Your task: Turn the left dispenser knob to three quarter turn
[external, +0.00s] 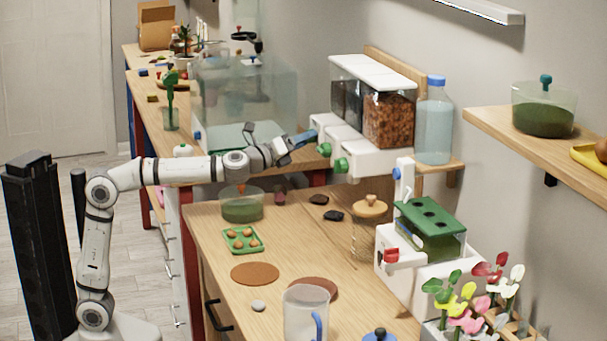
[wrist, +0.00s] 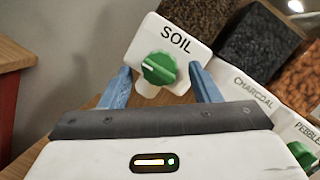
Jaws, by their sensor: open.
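The left dispenser knob (wrist: 159,68) is green, on a white front block labelled SOIL (wrist: 178,33) in the wrist view. A pale mark on the knob points toward the picture's left. My gripper (wrist: 160,70) is open, with one blue finger on each side of the knob and visible gaps between them. I cannot tell how far the fingertips are from the block. In the external view my gripper (external: 303,138) is at the left end of the dispenser (external: 372,158), and the soil knob is hidden there.
The CHARCOAL block (wrist: 250,88) and a green knob (wrist: 302,153) by the PEBBLES label lie to the right. A glass tank (external: 245,95) stands behind my arm. A blue-capped bottle (external: 434,120) stands right of the dispenser. The wooden bench (external: 215,275) holds several items.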

